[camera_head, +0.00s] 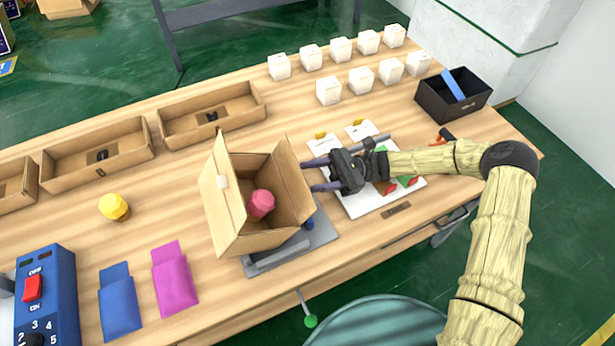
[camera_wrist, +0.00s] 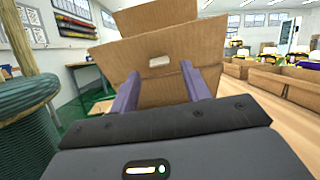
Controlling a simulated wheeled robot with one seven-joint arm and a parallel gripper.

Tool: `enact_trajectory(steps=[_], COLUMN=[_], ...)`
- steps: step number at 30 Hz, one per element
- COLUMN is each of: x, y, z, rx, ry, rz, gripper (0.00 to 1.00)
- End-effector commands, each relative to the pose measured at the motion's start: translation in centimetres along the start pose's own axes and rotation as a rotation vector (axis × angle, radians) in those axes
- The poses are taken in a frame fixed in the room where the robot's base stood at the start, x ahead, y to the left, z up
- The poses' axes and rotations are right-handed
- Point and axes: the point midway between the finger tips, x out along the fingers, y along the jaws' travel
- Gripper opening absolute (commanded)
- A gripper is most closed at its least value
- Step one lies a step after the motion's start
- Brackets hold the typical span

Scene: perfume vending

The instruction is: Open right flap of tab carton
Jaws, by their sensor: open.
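The brown tab carton (camera_head: 250,222) stands open-topped on a grey stand with a pink bottle (camera_head: 261,203) inside. Its right flap (camera_head: 291,178) stands up on the side facing my gripper. Another flap (camera_head: 222,195) stands up on the left. My gripper (camera_head: 311,175) is to the right of the carton, fingers spread and pointing at the right flap. In the wrist view, a carton panel with a pale slot (camera_wrist: 159,61) fills the space ahead of my open gripper (camera_wrist: 166,82). Contact between the fingertips and the cardboard is unclear.
A white board (camera_head: 355,203) with small items lies under my gripper. Small white boxes (camera_head: 329,91) and a black bin (camera_head: 454,104) stand at the back right. Wooden trays (camera_head: 97,160) line the back left. Blue and magenta pouches (camera_head: 175,277) lie at front left.

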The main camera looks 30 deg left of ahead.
Motion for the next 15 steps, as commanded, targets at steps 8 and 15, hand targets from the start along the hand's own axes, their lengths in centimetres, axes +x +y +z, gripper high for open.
enact_trajectory(steps=[8, 15], x=[-5.5, -9.8], y=[-0.3, -0.4], z=[1.6, 3.1], rx=[-0.004, -0.003], ry=[0.003, 0.002], rz=[-0.004, -0.001], gripper=[0.47, 0.47])
